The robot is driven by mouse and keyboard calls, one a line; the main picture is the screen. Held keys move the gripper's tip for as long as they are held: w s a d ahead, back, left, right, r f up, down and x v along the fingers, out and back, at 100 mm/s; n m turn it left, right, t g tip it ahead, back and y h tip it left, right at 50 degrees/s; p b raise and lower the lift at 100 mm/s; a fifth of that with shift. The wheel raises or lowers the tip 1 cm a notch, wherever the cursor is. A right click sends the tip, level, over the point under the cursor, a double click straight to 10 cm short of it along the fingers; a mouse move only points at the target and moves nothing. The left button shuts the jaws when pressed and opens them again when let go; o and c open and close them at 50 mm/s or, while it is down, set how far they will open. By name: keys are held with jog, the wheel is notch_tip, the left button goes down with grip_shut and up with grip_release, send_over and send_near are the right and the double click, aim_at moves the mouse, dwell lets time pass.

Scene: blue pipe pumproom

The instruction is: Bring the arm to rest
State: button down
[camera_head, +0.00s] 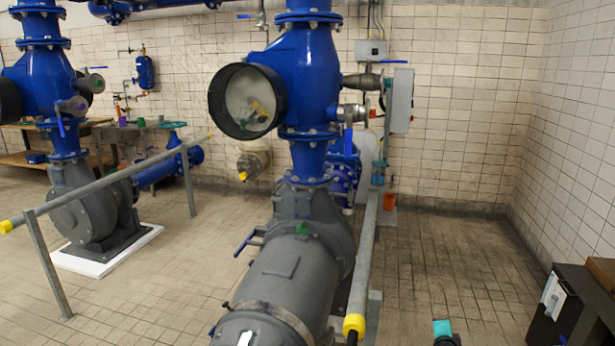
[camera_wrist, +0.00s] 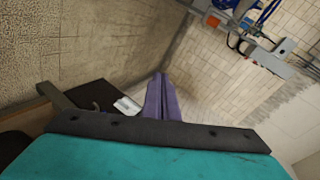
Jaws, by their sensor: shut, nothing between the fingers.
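In the wrist view my gripper (camera_wrist: 160,78) shows as two purple fingers pressed together, with nothing between them. Behind the fingers is a dark bar with a wide teal body below it. The gripper is in free air, tilted relative to the room, touching nothing that I can see. In the head view only a small teal and black piece shows at the bottom edge, right of centre. The fingers cannot be made out there.
A large grey pump (camera_head: 285,275) with blue pipework (camera_head: 305,75) stands in the middle, beside a yellow-capped rail (camera_head: 364,250). A dark cabinet (camera_head: 570,300) stands at lower right. Tiled floor (camera_head: 450,270) between them is clear.

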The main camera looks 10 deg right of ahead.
jog(key=s+a+f+n+g+y, duration=0.2)
jog(key=a+f+n+y, duration=0.15)
jog(key=a+f, duration=0.5)
jog(key=s+a+f+n+g+y, duration=0.15)
jog(key=a+f+n, duration=0.35)
jog(key=a, duration=0.7)
jog(key=s+a+f+n+g+y, duration=0.2)
jog(key=a+f+n+y, duration=0.1)
jog(key=a+f, duration=0.6)
jog(key=s+a+f+n+g+y, duration=0.1)
jog(key=s+a+f+n+g, duration=0.45)
jog(key=s+a, duration=0.55)
jog(key=s+a+f+n+g, duration=0.1)
jog(key=s+a+n+g, duration=0.1)
jog(key=s, duration=0.6)
jog(key=s+a+f+n+g+h, duration=0.1)
jog(key=s+a+n+g, duration=0.1)
jog(key=s, duration=0.6)
jog(key=shift+g, duration=0.5)
